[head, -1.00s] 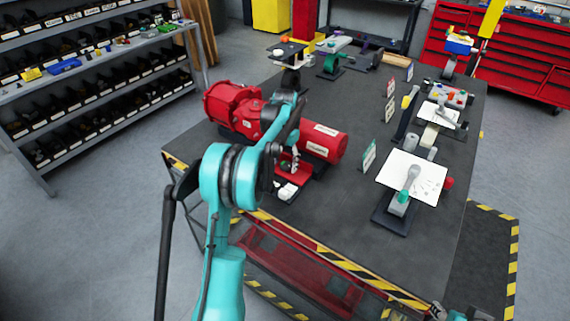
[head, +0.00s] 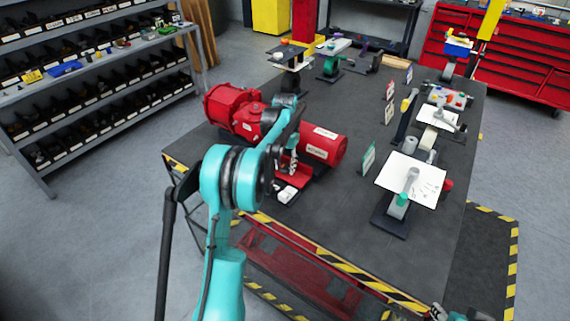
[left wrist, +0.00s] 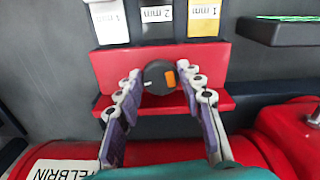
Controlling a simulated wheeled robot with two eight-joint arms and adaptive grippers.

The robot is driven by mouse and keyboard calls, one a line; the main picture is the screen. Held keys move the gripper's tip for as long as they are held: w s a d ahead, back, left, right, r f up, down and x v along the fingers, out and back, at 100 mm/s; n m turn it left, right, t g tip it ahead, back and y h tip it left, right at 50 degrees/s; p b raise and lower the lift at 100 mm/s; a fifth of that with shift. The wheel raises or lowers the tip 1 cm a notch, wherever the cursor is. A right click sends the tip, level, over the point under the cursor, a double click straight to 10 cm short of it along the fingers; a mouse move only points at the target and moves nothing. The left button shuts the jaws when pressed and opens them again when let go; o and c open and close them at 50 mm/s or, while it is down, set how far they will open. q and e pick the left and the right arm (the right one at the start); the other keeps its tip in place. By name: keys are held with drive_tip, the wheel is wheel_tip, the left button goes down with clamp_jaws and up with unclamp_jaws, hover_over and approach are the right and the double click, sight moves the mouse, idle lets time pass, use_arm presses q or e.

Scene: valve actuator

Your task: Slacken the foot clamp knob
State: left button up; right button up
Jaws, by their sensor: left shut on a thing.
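The foot clamp knob (left wrist: 158,77) is a dark round knob with an orange mark and a white line. It sits on a red bracket (left wrist: 107,66) in the left wrist view. My left gripper (left wrist: 160,84) has a finger on each side of the knob and is shut on it. In the head view my left gripper (head: 291,163) is at the red foot piece (head: 293,178) in front of the red valve actuator (head: 323,144), and my arm hides the knob there.
Labelled blocks marked 1 mm (left wrist: 204,18) and 2 mm (left wrist: 157,17) stand just beyond the knob. A white sheet on a stand (head: 411,177) and a green sign (head: 369,157) are on the table to the right. The table's front middle (head: 340,215) is clear.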

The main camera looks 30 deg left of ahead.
sight(285, 167)
use_arm(q)
drive_tip(key=n+p, duration=0.1)
drive_tip(key=n, duration=0.2)
drive_tip(key=shift+d+n+p, duration=0.1)
drive_tip(key=shift+n+p, duration=0.2)
drive_tip(key=shift+n, duration=1)
drive_tip(key=o, duration=1.2)
drive_tip(key=shift+c, duration=0.2)
drive_tip(key=shift+r, duration=0.15)
drive_tip(key=shift+r, duration=3.85)
